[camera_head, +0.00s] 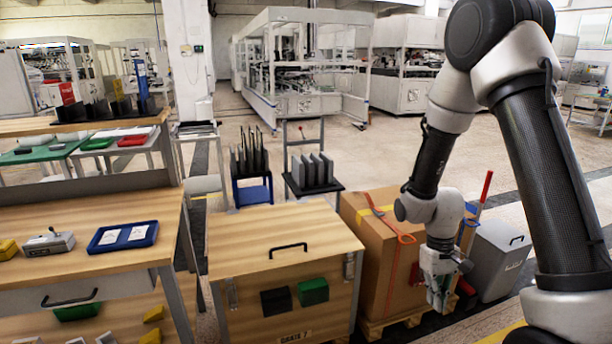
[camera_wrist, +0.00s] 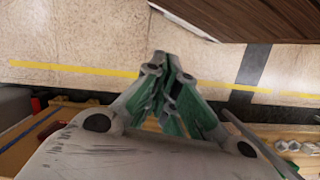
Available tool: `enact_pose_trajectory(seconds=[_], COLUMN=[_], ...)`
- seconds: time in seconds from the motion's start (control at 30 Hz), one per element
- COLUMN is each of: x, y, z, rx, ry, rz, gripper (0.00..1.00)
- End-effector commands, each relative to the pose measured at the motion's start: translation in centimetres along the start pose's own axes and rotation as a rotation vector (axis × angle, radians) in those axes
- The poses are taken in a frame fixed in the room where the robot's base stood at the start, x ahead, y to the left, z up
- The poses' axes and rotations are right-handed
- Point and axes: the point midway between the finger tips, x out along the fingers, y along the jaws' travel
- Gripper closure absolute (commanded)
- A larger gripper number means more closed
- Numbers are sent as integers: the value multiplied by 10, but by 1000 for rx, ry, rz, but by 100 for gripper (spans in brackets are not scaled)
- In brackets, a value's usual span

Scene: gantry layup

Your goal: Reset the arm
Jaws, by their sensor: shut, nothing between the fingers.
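My gripper (camera_head: 440,290) hangs at the end of my arm on the right side of the head view, in front of the cardboard box. It points down toward the floor and is apart from the wooden crate to its left. In the wrist view my gripper (camera_wrist: 165,75) has its green-sided fingers together with nothing between them. Below the fingertips there I see pale floor with a yellow line.
A wooden crate (camera_head: 285,235) with a black handle stands at the centre. A strapped cardboard box (camera_head: 375,255) sits on a pallet beside it. A grey bin (camera_head: 498,262) stands to the right. A workbench (camera_head: 90,215) with a blue tray (camera_head: 124,237) is at left. Open floor lies behind.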

Motion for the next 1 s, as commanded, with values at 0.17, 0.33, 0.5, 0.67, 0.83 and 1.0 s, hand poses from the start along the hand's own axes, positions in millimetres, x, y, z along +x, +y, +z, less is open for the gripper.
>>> enact_pose_trajectory(seconds=[0.17, 0.33, 0.5, 0.67, 0.83, 1.0], x=[-88, -149, -193, -228, -257, -269], y=[6, 9, 11, 13, 16, 17], z=[60, 118, 167, 196, 215, 223], rx=[42, 76, 107, 133, 154, 165], ry=[9, 63, 189, 384, 550, 618], rz=[-9, -18, -22, -17, -6, 0], gripper=[100, 100, 100, 100, 100, 100])
